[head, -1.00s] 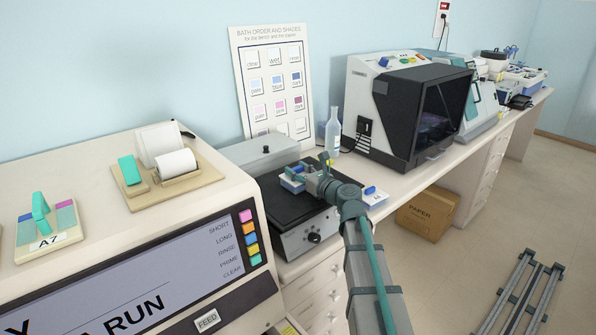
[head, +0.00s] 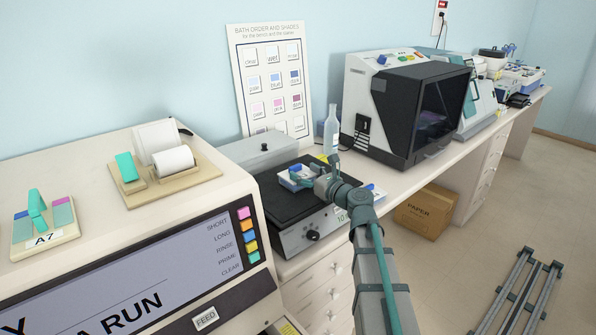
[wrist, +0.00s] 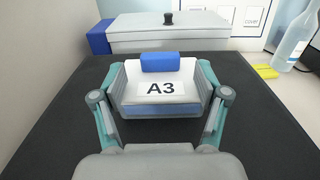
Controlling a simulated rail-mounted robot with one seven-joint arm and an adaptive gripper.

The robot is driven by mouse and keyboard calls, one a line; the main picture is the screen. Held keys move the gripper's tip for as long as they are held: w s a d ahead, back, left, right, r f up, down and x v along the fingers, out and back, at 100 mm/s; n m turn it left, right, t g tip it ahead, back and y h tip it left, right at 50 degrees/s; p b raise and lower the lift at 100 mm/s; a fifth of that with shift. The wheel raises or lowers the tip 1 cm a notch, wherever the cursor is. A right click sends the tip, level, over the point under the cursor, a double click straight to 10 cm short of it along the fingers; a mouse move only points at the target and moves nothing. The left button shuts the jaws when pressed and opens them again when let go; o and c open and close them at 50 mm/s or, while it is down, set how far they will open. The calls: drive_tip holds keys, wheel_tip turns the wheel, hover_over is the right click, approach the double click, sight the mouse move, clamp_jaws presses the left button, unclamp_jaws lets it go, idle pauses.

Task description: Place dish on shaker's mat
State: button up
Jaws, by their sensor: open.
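The white dish (wrist: 163,107) has an A3 label and a blue block at its top. It sits on the black mat (wrist: 58,140) of the shaker (head: 290,240), and it also shows in the head view (head: 287,181). My gripper (wrist: 160,92) is open, with one teal finger on each side of the dish. I cannot tell whether the fingers touch its walls. In the head view my gripper (head: 308,174) is low over the mat, at the right of the dish, and hides part of it.
A grey lidded box (head: 262,150) stands behind the mat. A bottle (head: 331,132) and a yellow item (wrist: 265,71) are behind it to the right. A black-fronted machine (head: 405,105) stands farther right. Bare mat lies around the dish.

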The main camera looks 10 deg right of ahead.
drive_tip(key=b+v, duration=0.1)
drive_tip(key=v, duration=0.6)
drive_tip(key=shift+s, duration=0.1)
drive_tip(key=shift+s+d, duration=0.2)
drive_tip(key=shift+s, duration=0.1)
drive_tip(key=shift+r, duration=0.1)
